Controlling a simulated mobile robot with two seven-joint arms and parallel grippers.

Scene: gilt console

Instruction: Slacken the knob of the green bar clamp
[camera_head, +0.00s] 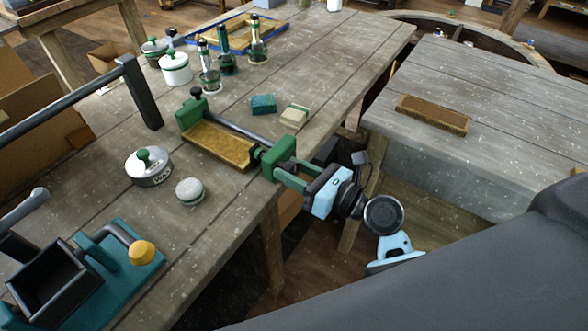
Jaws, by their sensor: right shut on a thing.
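The green bar clamp lies on the grey plank table, with a green far jaw (193,115) at the left and a green near jaw (277,156) by the table's right edge. A dark bar (240,130) joins the jaws. A yellow-brown block (216,146) sits between them. A small black piece (196,92) stands on top of the far jaw. My right gripper (289,174) comes in from the right, its fingers shut at the outer side of the near jaw, where the clamp's knob is hidden between them. My left gripper is not in view.
Lidded tins (148,168) and a small round pot (190,191) stand left of the clamp. A teal tool with a black box (55,285) is at lower left. A second table (490,100) stands right, across a gap.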

